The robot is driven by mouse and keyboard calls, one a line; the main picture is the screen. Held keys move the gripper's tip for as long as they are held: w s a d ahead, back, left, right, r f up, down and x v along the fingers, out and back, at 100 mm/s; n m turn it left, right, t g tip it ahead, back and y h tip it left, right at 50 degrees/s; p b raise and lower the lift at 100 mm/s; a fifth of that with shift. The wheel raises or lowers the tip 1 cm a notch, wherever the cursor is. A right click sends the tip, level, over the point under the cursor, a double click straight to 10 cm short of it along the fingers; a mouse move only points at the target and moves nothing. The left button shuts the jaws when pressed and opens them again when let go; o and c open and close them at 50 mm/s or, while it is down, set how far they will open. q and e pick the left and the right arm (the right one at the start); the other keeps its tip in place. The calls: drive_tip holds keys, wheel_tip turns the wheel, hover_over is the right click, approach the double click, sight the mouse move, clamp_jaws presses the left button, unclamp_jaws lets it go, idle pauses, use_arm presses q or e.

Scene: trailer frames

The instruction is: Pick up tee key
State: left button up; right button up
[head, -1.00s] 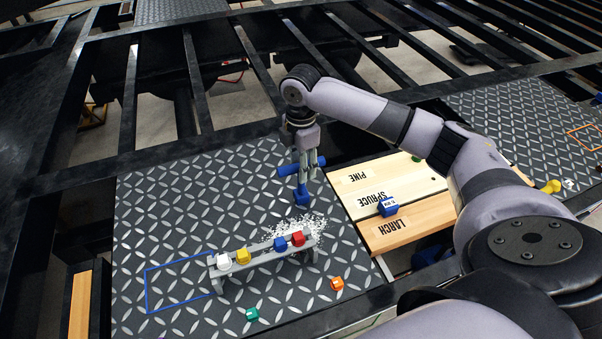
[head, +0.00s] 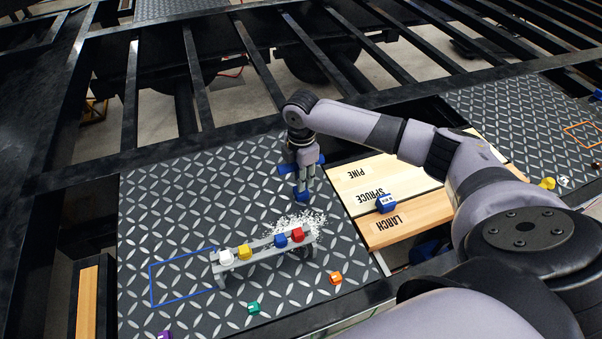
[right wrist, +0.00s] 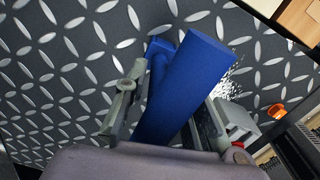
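The blue tee key (head: 301,195) stands upright over the diamond-patterned plate, just behind the pile of white chips. Its thick blue crossbar (right wrist: 185,88) lies between my right gripper's fingers in the right wrist view. My right gripper (head: 304,174) points down over the top of the key. In the wrist view the right gripper's (right wrist: 170,110) two fingers are apart, one on each side of the bar. A gap seems to show beside the left finger, so it looks open around the key. My left gripper is not in view.
A low grey rack (head: 264,252) holds white, yellow, blue and red pieces in front of the key. White chips (head: 298,224) lie behind it. Orange (head: 335,277), green (head: 253,307) and purple (head: 164,336) pieces lie loose. Labelled wooden boards (head: 400,222) with a blue block (head: 385,203) are at the right.

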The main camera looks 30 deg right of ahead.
clamp_jaws()
drive_tip(key=shift+r, duration=0.1)
